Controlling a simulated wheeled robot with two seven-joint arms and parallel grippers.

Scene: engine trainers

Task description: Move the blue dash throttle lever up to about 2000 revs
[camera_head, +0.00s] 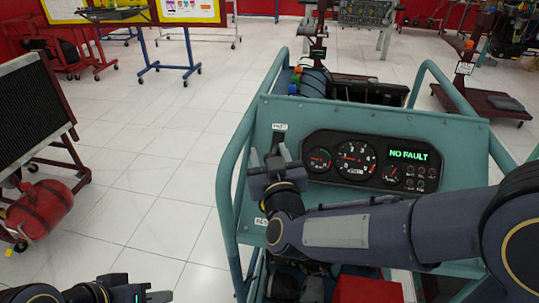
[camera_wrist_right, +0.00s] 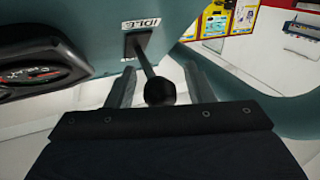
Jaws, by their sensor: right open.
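The throttle lever (camera_wrist_right: 149,66) shows in the right wrist view as a dark rod with a round black knob (camera_wrist_right: 160,92), coming out of a dark slot under an IDLE label (camera_wrist_right: 147,23). It looks black, not blue, here. My right gripper (camera_head: 269,156) is open at the left part of the teal dash panel (camera_head: 430,125). Its two fingers stand on either side of the lever, with gaps to the knob. In the head view the gripper hides the lever. My left gripper (camera_head: 145,296) is partly in view at the bottom left, away from the panel.
Round gauges (camera_head: 356,159) and a green NO FAULT display (camera_head: 408,155) sit right of my right gripper. A teal tube frame (camera_head: 228,190) surrounds the panel. A red tank (camera_head: 40,210) is on a stand at left. White floor is free between.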

